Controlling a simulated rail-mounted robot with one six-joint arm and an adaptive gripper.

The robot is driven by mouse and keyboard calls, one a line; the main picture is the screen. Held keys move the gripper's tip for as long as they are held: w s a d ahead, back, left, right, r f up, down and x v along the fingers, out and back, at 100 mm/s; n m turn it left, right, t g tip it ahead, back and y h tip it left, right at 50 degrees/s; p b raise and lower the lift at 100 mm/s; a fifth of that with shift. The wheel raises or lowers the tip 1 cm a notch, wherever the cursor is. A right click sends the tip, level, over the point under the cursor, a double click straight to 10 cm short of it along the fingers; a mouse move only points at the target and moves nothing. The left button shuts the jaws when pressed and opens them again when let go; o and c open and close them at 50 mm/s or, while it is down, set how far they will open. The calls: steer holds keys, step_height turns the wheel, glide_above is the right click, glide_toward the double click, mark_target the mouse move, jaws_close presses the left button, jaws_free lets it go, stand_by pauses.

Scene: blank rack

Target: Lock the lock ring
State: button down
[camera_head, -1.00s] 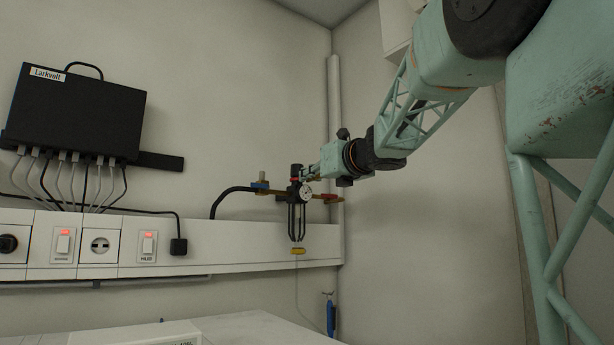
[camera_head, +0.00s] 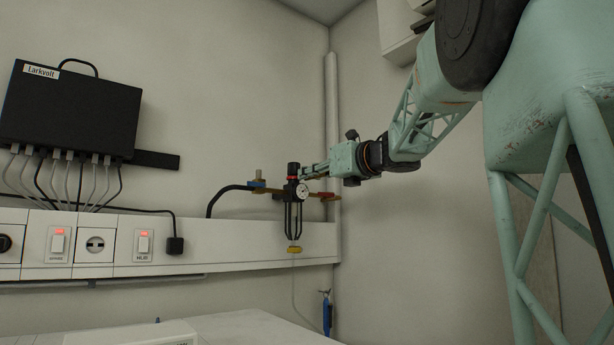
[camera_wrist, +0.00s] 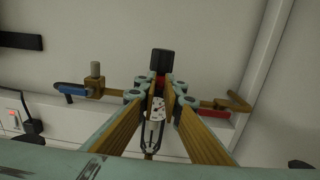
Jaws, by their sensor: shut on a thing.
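A regulator with a black knob (camera_head: 293,168) on top and a white round gauge (camera_head: 303,191) stands on the brass pipe by the wall corner. The lock ring (camera_head: 292,179) is a red band just under the knob. In the wrist view, the lock ring (camera_wrist: 160,81) shows between my fingertips, with the black knob (camera_wrist: 162,63) above it and the gauge (camera_wrist: 158,103) below. My gripper (camera_wrist: 162,87) is shut on the lock ring from the front; it comes in from the right in the head view (camera_head: 304,174). The fingers hide the ring's sides.
A blue-handled valve (camera_wrist: 73,90) lies left of the regulator and a red-handled brass valve (camera_wrist: 222,103) right of it. A black hose (camera_head: 219,198) runs left. A vertical pipe (camera_head: 332,120) stands close behind to the right. A white wall trunking (camera_head: 260,235) runs below.

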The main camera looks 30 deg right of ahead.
steer(key=shift+s+r, duration=0.1)
steer(key=shift+r, duration=0.15)
steer(key=c, duration=3.1)
jaws_free()
steer(key=shift+c, duration=0.2)
steer(key=shift+o, duration=0.6)
steer(key=shift+s, duration=0.2)
steer(key=shift+f, duration=0.1)
steer(key=s+d, duration=0.1)
steer(key=s, duration=1)
steer(key=shift+s+d, duration=0.25)
